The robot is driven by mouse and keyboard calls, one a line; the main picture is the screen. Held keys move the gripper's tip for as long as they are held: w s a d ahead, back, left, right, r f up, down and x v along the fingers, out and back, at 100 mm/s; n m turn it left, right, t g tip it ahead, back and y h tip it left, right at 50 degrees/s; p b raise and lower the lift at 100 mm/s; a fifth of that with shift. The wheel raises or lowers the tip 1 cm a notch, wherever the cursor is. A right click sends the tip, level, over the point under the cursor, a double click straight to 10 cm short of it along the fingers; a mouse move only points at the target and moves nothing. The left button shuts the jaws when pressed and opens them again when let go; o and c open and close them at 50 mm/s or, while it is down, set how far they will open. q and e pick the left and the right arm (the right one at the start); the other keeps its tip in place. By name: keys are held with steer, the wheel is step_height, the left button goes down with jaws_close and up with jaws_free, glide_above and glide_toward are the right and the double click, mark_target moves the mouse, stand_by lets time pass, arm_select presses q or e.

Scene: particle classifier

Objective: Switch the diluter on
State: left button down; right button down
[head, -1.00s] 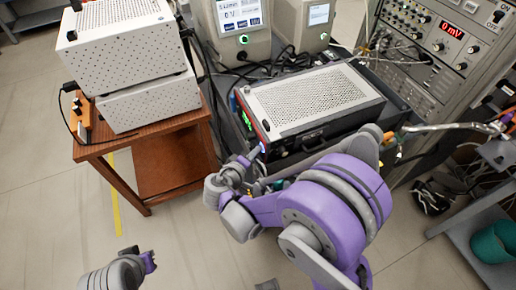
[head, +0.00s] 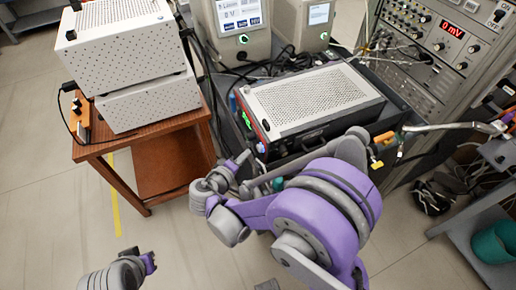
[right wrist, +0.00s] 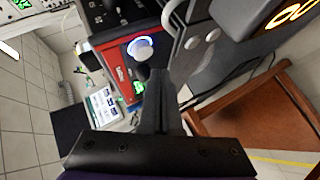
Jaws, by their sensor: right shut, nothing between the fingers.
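The diluter is most likely the black box with a perforated light top (head: 315,97); its name cannot be read. Its red-edged front panel carries a green display (head: 246,119). In the right wrist view the red panel (right wrist: 126,58) has a round pale button (right wrist: 140,48) with a glowing blue-white ring. My right gripper (head: 245,157) is shut and empty, just in front of the panel. In the right wrist view its fingertips (right wrist: 153,72) point toward the panel just below the button; they look apart from the button. My left gripper (head: 150,262) is low at the left, its fingers unclear.
Two white perforated boxes (head: 140,100) are stacked on a brown wooden cart (head: 165,165) at the left. Screen instruments (head: 238,22) stand behind the black box. A rack (head: 440,60) with a red readout and cables is at the right.

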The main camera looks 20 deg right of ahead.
arm_select(q)
steer(key=shift+s+f, duration=0.1)
steer(key=shift+f, duration=0.15)
arm_select(e)
steer(key=a, duration=0.4)
stand_by(0.7)
